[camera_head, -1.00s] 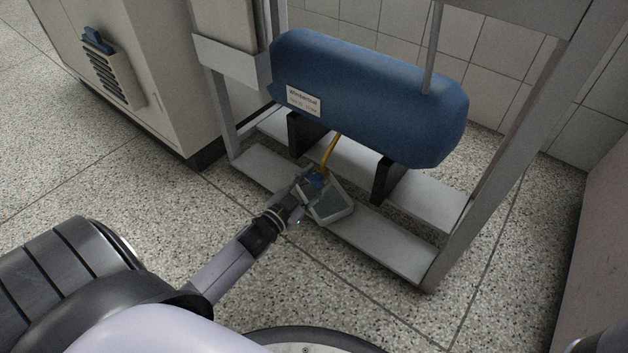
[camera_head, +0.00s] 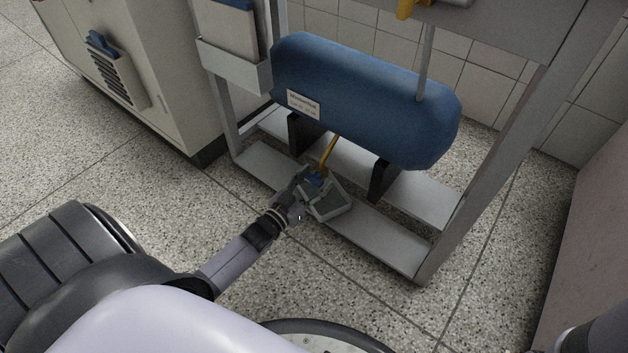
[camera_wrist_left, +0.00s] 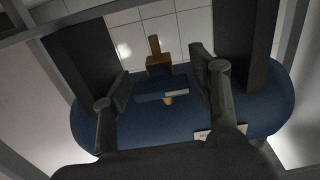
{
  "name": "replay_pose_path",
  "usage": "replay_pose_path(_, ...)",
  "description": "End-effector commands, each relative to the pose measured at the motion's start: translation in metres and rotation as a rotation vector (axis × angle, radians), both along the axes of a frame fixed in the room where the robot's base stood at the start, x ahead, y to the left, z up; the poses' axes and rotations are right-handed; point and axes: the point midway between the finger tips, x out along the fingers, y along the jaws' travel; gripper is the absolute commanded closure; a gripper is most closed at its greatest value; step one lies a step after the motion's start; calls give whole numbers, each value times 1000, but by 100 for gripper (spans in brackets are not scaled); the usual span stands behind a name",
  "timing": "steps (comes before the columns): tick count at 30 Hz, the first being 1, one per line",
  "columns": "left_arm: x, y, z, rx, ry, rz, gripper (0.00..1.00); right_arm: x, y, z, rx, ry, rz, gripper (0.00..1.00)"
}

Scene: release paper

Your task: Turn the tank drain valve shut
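The blue tank (camera_head: 365,100) lies on its side in a grey metal frame. A yellow drain pipe (camera_head: 328,152) comes down from its underside to the drain valve, whose blue handle (camera_head: 316,180) shows in the head view. In the left wrist view the blue handle (camera_wrist_left: 163,97) sits in front of the brass-coloured valve body (camera_wrist_left: 158,63). My left gripper (camera_head: 306,184) is at the valve. In the left wrist view its fingers (camera_wrist_left: 162,82) are spread, one on each side of the handle, with visible gaps. My right gripper is out of view.
A grey tray (camera_head: 329,205) is below the valve, close to my left gripper. The frame's lower rail (camera_head: 385,243) and dark tank supports (camera_head: 384,180) are nearby. A pale cabinet (camera_head: 165,75) stands at left. The speckled floor in front is clear.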

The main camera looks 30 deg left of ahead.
Motion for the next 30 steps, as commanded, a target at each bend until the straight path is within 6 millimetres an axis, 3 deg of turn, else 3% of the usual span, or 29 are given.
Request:
replay_pose_path(14,-5,0,0,2,1,0,37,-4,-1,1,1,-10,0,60)
replay_pose_path(30,-104,8,-1,0,3,0,37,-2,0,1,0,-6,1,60)
